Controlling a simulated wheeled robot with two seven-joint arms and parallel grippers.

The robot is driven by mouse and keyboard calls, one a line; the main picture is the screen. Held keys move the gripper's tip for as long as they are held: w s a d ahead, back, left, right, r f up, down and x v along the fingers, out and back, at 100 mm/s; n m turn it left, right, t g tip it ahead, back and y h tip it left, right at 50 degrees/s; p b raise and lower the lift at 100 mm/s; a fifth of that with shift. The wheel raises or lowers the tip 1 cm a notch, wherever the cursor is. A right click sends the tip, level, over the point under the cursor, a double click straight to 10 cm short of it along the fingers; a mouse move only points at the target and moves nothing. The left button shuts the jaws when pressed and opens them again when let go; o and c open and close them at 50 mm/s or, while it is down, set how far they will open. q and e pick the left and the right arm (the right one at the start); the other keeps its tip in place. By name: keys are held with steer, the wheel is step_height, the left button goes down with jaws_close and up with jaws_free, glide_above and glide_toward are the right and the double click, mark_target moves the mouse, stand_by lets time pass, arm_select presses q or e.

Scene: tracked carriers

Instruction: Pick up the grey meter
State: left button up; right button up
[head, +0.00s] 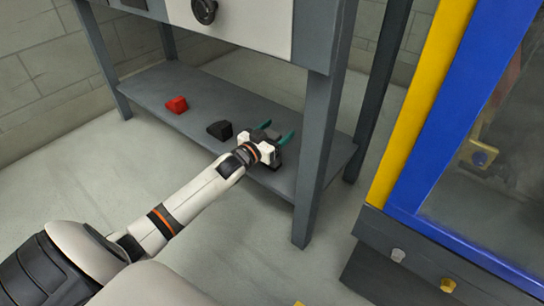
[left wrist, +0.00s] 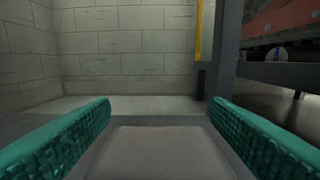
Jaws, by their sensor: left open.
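My left gripper (head: 269,133) is over the lower shelf near its right front leg, with its teal fingers apart. In the left wrist view, a grey block with a flat top (left wrist: 160,150) lies between the two open fingers. It looks like the grey meter, with gaps to the fingers on both sides. In the head view the gripper mostly hides this spot, so I cannot make out the meter clearly there. My right gripper is not in view.
A black block (head: 220,130) and a red block (head: 176,104) lie on the grey shelf (head: 150,85) to the left. The table leg (head: 316,160) stands close right of my gripper. A blue and yellow framed machine (head: 440,130) stands at the right.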

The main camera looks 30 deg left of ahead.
arm_select(q)
steer(key=shift+r, duration=0.1)
steer(key=c, duration=1.5)
